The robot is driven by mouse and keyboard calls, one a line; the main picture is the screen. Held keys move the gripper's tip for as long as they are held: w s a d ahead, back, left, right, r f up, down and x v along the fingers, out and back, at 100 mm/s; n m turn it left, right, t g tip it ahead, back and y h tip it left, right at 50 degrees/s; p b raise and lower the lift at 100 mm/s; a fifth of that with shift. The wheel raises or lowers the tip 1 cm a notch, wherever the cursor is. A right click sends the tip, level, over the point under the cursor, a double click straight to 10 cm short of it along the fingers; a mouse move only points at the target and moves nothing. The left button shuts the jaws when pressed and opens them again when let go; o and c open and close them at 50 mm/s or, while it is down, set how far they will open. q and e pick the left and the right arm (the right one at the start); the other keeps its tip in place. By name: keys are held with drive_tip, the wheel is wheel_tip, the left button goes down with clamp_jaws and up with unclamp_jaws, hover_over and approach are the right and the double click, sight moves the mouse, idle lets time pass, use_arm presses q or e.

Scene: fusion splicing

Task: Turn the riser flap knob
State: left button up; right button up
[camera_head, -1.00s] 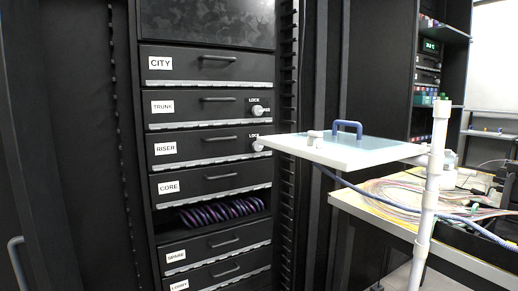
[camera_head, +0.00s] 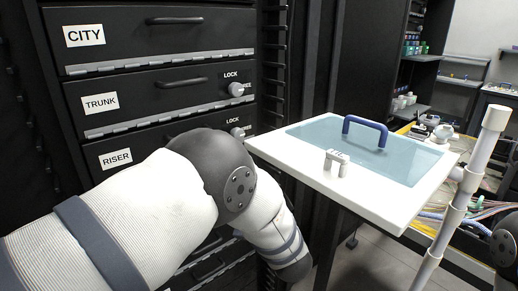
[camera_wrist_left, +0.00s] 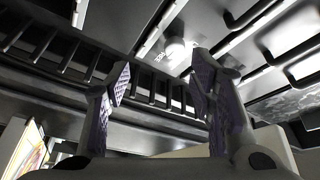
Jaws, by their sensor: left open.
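The RISER flap (camera_head: 125,158) is a black drawer front with a white label, partly hidden behind my left arm. Its pale round knob (camera_head: 237,132) shows just above my arm, beside the word LOCK. In the left wrist view, my left gripper (camera_wrist_left: 160,80) is open, its two purple-padded fingers apart with nothing between them. A pale knob (camera_wrist_left: 175,48) shows beyond the fingers, between them and nearer the right one; I cannot tell which flap it belongs to. In the head view the left gripper's fingers are hidden. My right gripper is not in view.
The TRUNK flap (camera_head: 145,98) above has a similar knob (camera_head: 236,89). A white-edged tray (camera_head: 400,222) with a blue handle (camera_head: 365,131) and a small white fitting (camera_head: 337,163) stands close to the right of the knobs. A white pole (camera_head: 468,190) stands right of it.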

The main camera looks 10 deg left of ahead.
use_arm(q)
drive_tip(key=r+b+x, duration=0.3)
drive_tip(key=x, duration=0.9)
drive_tip(key=shift+d+y, duration=0.25)
drive_tip(key=shift+y, duration=0.15)
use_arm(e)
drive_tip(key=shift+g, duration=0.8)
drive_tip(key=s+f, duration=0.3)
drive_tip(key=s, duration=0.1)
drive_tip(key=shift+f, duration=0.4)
use_arm(q)
drive_tip(key=shift+f, duration=0.1)
drive_tip(key=c, duration=1.2)
